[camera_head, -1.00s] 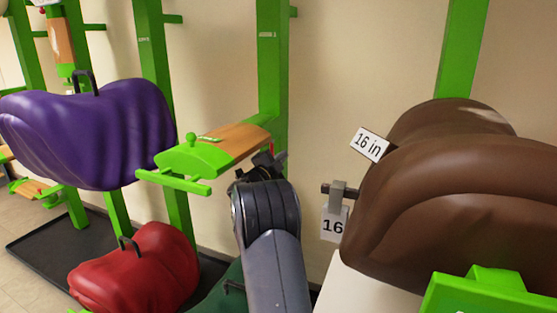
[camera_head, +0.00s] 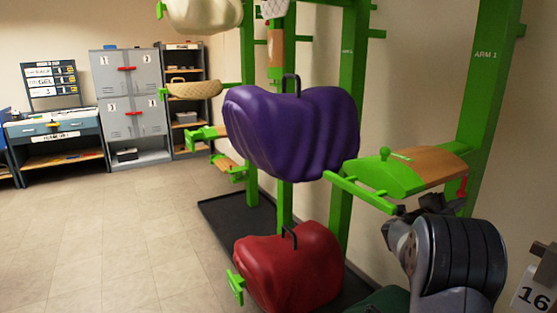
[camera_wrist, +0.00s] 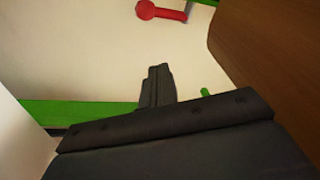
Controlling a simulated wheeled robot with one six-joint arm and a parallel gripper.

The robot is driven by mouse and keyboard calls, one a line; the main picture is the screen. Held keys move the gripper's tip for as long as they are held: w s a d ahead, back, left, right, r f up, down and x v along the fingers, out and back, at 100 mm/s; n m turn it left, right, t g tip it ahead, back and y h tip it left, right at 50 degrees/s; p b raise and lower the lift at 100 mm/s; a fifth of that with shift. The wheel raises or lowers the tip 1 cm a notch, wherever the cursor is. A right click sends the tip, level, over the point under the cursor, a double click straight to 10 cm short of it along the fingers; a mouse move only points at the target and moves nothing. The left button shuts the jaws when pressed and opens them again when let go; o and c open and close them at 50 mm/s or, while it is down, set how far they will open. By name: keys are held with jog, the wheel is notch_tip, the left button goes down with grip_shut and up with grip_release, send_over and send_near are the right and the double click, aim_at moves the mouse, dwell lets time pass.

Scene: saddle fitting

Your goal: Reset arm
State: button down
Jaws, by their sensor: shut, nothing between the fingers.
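My arm rises from the lower right in the head view, and my gripper (camera_head: 430,205) is at its far end, just under the green-ended wooden saddle arm (camera_head: 385,172). In the wrist view the fingers of my gripper (camera_wrist: 156,88) are together with nothing between them. A red part (camera_wrist: 162,11) shows beyond them at the top, and brown wood (camera_wrist: 285,60) fills the right side. In the head view the fingertips are partly hidden by the wrist.
A purple saddle (camera_head: 290,130) and a red saddle (camera_head: 290,270) hang on the rack left of my arm. Green posts (camera_head: 488,110) stand behind. A white tag marked 16 (camera_head: 535,297) is at the lower right. Grey lockers (camera_head: 130,100) and a blue desk (camera_head: 55,130) stand beyond open floor (camera_head: 110,225).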

aim_at(465, 195)
jog(key=w+d, duration=0.2)
jog(key=w+d+p, duration=0.1)
jog(key=w+d, duration=0.2)
jog(key=d, duration=0.2)
jog(key=shift+w+f, duration=0.1)
jog(key=shift+w, duration=0.3)
jog(key=shift+f, duration=0.1)
